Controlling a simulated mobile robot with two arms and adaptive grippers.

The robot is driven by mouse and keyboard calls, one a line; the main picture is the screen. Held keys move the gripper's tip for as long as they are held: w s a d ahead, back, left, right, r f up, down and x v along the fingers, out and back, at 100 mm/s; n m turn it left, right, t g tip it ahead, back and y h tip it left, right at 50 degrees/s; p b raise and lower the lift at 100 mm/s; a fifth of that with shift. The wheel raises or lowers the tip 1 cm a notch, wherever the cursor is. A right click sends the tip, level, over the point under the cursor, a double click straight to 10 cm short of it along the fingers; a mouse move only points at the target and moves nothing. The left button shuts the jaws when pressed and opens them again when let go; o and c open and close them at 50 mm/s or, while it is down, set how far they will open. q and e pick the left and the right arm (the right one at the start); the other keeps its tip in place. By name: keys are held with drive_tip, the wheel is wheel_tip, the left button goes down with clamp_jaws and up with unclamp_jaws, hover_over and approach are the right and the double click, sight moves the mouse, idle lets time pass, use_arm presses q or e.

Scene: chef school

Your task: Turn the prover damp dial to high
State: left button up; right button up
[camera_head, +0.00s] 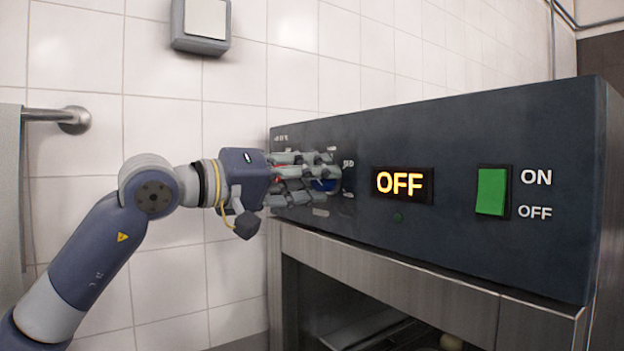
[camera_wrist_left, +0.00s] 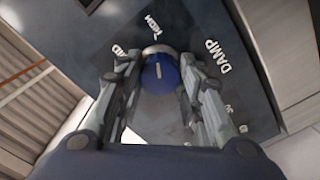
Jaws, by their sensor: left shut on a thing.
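The damp dial (camera_wrist_left: 160,76) is a blue round knob with a short white mark, on the dark prover panel next to the word DAMP. In the left wrist view its mark points up the picture, roughly towards the HIGH label; the exact setting is hard to tell. In the head view only a bit of the blue dial (camera_head: 324,185) shows behind the fingers. My left gripper (camera_head: 332,173) reaches the panel's left end. Its fingers, also in the left wrist view (camera_wrist_left: 160,82), are shut on the dial from both sides. My right gripper is out of view.
The dark control panel (camera_head: 450,150) bears a display (camera_head: 402,184) reading OFF and a green switch (camera_head: 491,191) beside ON and OFF labels. A metal cabinet (camera_head: 400,275) stands below. A tiled wall is behind, with a rail (camera_head: 60,115) at the left.

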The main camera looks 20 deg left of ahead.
use_arm(q)
drive_tip(key=shift+f, duration=0.15)
drive_tip(key=o, duration=1.1)
drive_tip(key=shift+c, duration=0.2)
drive_tip(key=v, duration=1.2)
